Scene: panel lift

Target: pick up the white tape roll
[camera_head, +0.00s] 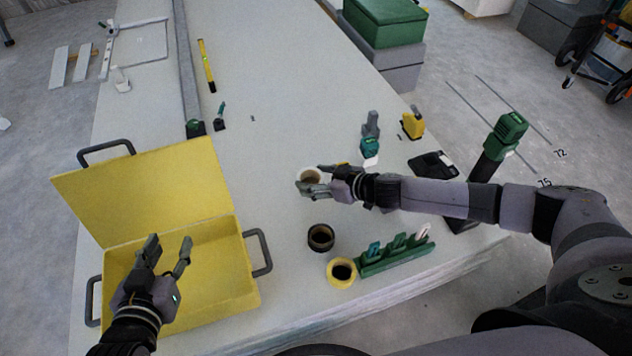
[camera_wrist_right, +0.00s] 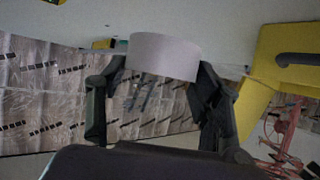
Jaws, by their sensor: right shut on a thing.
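The white tape roll (camera_head: 309,175) is at the middle of the table in the head view, partly hidden by my right gripper (camera_head: 316,181). In the right wrist view the white roll (camera_wrist_right: 165,55) sits between the two dark fingers of my right gripper (camera_wrist_right: 160,82), which is shut on it. I cannot tell whether the roll is clear of the table top. My left gripper (camera_head: 168,255) is open and empty above the open yellow case (camera_head: 205,275) at the lower left.
A black roll (camera_head: 320,238) and a yellow roll (camera_head: 341,272) stand near the front edge of the table (camera_head: 275,110), beside a green tool rack (camera_head: 395,257). A cordless tool (camera_head: 370,140) and a yellow item (camera_head: 413,123) stand right of centre.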

